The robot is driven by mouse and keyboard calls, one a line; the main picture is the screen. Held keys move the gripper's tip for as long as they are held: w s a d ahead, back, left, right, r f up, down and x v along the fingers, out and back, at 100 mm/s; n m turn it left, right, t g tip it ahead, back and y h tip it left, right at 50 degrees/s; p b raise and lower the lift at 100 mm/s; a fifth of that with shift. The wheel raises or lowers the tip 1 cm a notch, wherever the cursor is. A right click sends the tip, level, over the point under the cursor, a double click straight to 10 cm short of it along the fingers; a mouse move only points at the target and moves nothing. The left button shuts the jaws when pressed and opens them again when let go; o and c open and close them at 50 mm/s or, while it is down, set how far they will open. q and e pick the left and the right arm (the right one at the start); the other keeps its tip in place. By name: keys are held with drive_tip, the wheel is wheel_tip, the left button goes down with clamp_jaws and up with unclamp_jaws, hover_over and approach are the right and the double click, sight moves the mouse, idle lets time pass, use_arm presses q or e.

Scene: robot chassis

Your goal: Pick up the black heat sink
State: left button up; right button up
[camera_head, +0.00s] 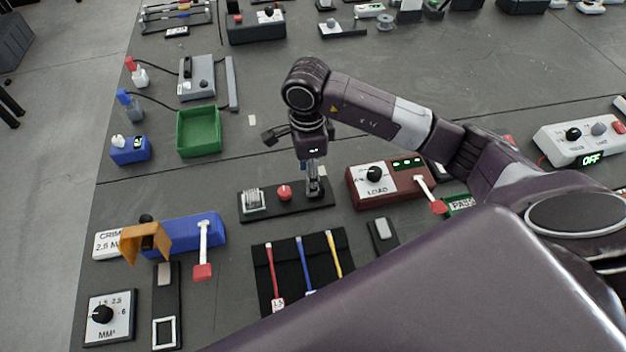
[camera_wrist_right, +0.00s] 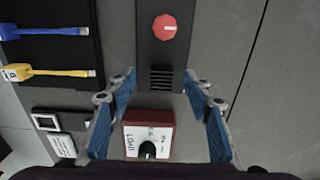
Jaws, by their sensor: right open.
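The black heat sink (camera_wrist_right: 161,78) is a small finned block on a dark board (camera_wrist_right: 150,45), beside a red knob (camera_wrist_right: 164,27). In the right wrist view it appears between my right gripper's (camera_wrist_right: 161,84) two blue-padded fingertips. The fingers are spread, with a gap on each side of it. In the head view my right gripper (camera_head: 314,190) points down over the right end of the dark board (camera_head: 268,208) and hides the heat sink there. I cannot tell how high the fingertips are above it. My left gripper is not in view.
A dark red LOAD box (camera_head: 362,199) stands close to the right of the board. A black mat (camera_head: 285,270) with coloured cables lies in front. A green tray (camera_head: 198,132) and a grey device (camera_head: 197,78) are behind left. The table right of the tray is mostly clear.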

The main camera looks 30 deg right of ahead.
drive_tip(key=shift+s+f, duration=0.15)
drive_tip(key=shift+f, duration=0.25)
drive_tip(key=f, duration=0.1)
drive_tip(key=f+p, duration=0.1)
drive_tip(key=f, duration=0.1)
drive_tip(key=f+p, duration=0.1)
drive_tip(key=shift+w+d+f, duration=0.2)
drive_tip(key=shift+d, duration=0.1)
drive_tip(key=shift+f, duration=0.2)
drive_tip(key=c, duration=0.7)
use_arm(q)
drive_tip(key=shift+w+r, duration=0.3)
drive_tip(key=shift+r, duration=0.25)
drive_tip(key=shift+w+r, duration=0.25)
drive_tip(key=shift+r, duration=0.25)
use_arm(e)
drive_tip(key=c, duration=0.5)
